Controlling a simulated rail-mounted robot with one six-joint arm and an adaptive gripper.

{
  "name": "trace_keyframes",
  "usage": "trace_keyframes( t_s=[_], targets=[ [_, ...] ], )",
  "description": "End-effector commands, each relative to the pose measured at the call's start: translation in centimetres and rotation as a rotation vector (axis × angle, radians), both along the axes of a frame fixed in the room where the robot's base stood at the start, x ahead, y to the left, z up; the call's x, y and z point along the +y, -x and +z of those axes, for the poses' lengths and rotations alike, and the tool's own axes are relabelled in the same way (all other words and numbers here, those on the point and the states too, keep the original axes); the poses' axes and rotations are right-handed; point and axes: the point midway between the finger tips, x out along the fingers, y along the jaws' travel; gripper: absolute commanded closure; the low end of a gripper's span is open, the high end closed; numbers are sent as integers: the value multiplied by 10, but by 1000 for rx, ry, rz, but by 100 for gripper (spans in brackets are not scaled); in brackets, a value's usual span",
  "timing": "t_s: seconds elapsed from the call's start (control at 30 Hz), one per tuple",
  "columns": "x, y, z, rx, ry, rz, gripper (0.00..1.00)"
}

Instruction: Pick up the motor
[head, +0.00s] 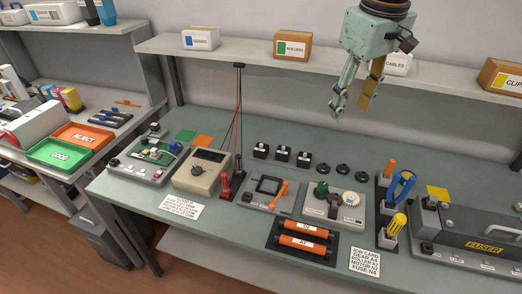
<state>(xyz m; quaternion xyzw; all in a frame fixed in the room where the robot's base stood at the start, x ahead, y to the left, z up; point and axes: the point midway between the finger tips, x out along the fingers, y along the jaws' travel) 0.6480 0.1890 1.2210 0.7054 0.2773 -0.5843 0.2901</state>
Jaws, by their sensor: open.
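My gripper (351,106) hangs at the upper right of centre in the head view, fingers pointing down and apart, with nothing between them. It is above the bench and in front of the back shelf. No part carries a readable motor label. Several small black blocks with pale tops (282,154) stand in a row at the back of the bench, below and left of my gripper; they may be motors, but I cannot tell. A job card (365,262) at the front has a line that seems to read motor, its code too small to read.
Several black discs (343,170) lie right of the blocks. Two orange rollers (304,239) lie on a dark mat. Grey testers (268,192), a beige meter (202,170) and a fuser unit (470,235) crowd the bench. Boxes (293,46) stand on the shelf (235,54).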

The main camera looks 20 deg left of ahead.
Motion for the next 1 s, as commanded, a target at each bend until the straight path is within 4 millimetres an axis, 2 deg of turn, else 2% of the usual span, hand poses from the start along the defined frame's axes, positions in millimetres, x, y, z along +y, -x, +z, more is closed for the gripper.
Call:
trace_keyframes(
  t_s=[0.4,1.0],
  targets=[
    [56,-54,-36,26,23,146,53],
    [142,-112,-105,59,54,357,53]
  ],
)
